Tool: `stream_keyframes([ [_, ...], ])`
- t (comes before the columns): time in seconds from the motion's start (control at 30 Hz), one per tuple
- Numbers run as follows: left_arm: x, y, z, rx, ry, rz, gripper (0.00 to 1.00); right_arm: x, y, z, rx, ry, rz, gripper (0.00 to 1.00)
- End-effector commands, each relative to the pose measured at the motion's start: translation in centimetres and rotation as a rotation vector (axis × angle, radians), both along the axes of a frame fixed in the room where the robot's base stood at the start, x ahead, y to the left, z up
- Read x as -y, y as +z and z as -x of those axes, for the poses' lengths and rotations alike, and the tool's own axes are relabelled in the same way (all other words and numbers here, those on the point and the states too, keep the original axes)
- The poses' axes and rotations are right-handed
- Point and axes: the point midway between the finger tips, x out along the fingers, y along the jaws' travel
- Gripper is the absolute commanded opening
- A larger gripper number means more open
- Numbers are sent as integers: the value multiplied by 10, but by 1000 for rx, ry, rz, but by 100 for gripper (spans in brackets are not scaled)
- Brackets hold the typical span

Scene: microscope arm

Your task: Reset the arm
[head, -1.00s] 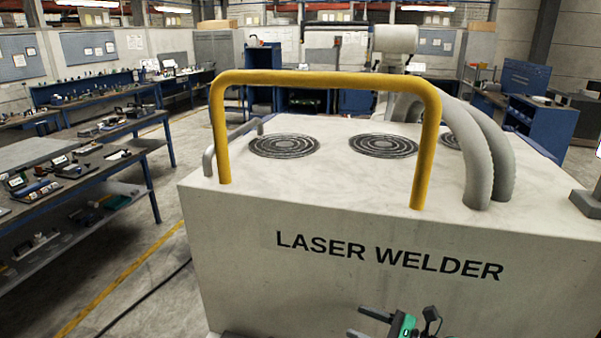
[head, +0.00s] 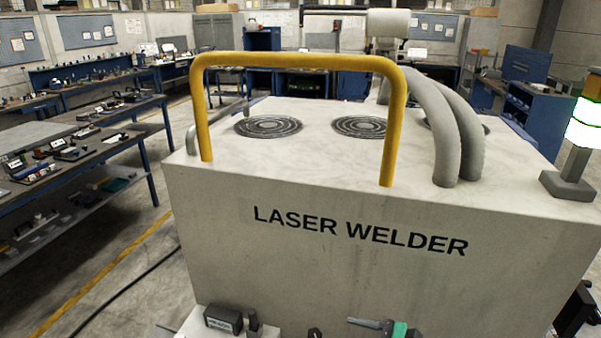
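The laser welder (head: 250,260) is a large pale box with a yellow tube handle (head: 300,60) over its top. A pale cylinder (head: 388,22) on a mount stands behind the handle; I cannot tell whether it is the arm of the task. My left gripper is not in view.
A black box (head: 222,319) and a small dark part stand on a pale surface at the bottom. Grey hoses (head: 436,125) bend down onto the welder top. A signal lamp (head: 586,125) stands at the right edge. Workbenches (head: 85,140) line the left, with open floor between.

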Motion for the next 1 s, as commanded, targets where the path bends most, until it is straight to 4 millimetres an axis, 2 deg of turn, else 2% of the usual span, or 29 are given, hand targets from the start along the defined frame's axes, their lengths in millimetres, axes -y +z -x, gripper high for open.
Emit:
stream_keyframes([
  [0.27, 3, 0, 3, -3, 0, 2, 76, -14, -38, 63, 315, 170, 390, 59],
  [0.43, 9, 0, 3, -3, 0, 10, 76, -8, -65, 113, 570, 360, 744, 59],
  [0.6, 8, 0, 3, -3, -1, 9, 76, 17, -81, 158, 762, 592, 1085, 59],
  [0.7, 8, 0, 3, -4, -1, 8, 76, 36, -84, 180, 827, 731, 1248, 59],
  [1.0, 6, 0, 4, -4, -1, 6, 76, 82, -77, 224, 879, 1049, 1529, 59],
])
